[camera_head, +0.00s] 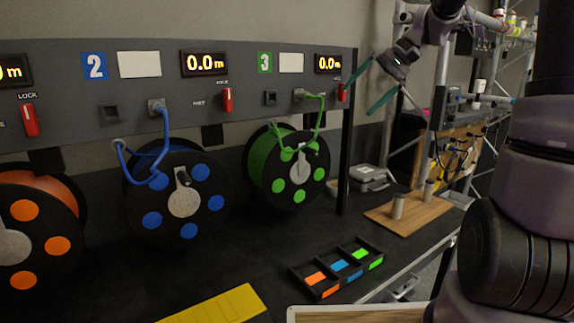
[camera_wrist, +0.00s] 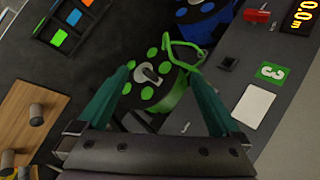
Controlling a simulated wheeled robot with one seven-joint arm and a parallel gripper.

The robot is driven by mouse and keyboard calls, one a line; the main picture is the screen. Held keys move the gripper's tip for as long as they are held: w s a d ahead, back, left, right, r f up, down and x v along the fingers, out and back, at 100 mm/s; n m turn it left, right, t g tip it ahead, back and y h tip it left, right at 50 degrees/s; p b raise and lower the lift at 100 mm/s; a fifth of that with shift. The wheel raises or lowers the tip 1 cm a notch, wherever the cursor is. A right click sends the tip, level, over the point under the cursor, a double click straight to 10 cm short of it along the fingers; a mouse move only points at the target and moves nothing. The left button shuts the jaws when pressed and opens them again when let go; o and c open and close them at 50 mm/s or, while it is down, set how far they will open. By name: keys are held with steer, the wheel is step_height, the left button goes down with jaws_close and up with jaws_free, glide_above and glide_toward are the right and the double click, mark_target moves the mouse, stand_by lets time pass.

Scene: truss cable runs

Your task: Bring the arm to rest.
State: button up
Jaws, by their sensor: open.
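My gripper (camera_head: 370,88) is raised in front of the right end of the grey panel in the head view, near the red lock switch of station 3. Its two teal fingers are spread apart with nothing between them. In the wrist view my gripper (camera_wrist: 162,90) points toward the green cable reel (camera_wrist: 160,82), which lies beyond the fingertips. The green reel (camera_head: 292,170) stands on the black bench in the head view, and its green cable (camera_head: 320,120) runs up to a socket on the panel. The gripper appears apart from the reel and cable.
A blue reel (camera_head: 178,190) and an orange reel (camera_head: 35,230) stand to the left. A metal truss (camera_head: 490,120) rises at the right.

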steer(key=s+d+t+h, duration=0.2)
steer(key=s+h, duration=0.1)
steer(key=s, duration=0.7)
steer(key=s+d+m+t+h, duration=0.1)
steer(key=s+d+t+h, duration=0.2)
steer(key=s, duration=0.8)
steer(key=shift+m+t, duration=0.3)
